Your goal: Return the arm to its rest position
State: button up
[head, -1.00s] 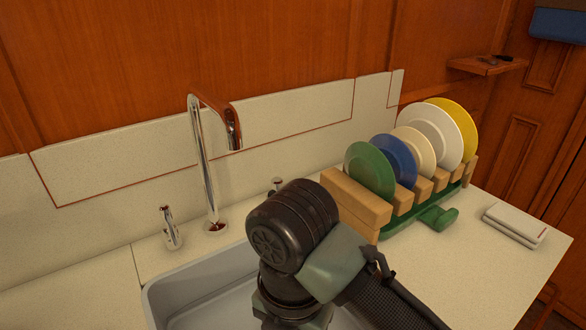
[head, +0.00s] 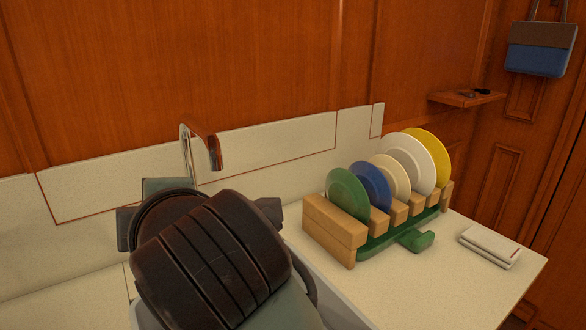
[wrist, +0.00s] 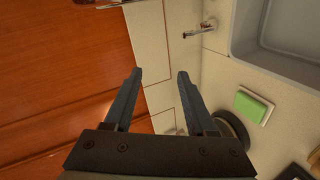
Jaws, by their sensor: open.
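My arm fills the lower left of the head view, raised in front of the sink and tap, and its links hide most of the sink there. In the wrist view my gripper (wrist: 159,75) is open. Its two dark fingers are apart with nothing between them. Past the fingers are the pale backsplash and the orange wood panelling (wrist: 60,70).
A dish rack (head: 335,229) with several upright plates stands right of my arm. A folded white cloth (head: 490,245) lies near the counter's right end. The tap (head: 214,150) rises behind my arm. The wrist view shows the sink (wrist: 285,40) and a green sponge (wrist: 254,105).

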notch_tip(320, 180, up, 13)
jog(key=s+d+m+t+y, duration=0.1)
jog(key=d+m+t+y, duration=0.1)
jog(key=m+t, duration=0.45)
jog(key=s+d+r+m+t+h+p, duration=0.1)
jog(key=s+d+r+m+t+h, duration=0.3)
jog(key=d+r+m+t+h, duration=0.25)
jog(key=s+d+r+m+t+h+p, duration=0.1)
jog(key=s+d+r+m+t+h, duration=0.3)
jog(key=d+m, duration=0.5)
notch_tip(320, 180, up, 16)
jog(key=a+p, duration=0.1)
jog(key=p, duration=1.4)
jog(key=shift+s+g, duration=0.3)
jog(key=shift+y, duration=0.25)
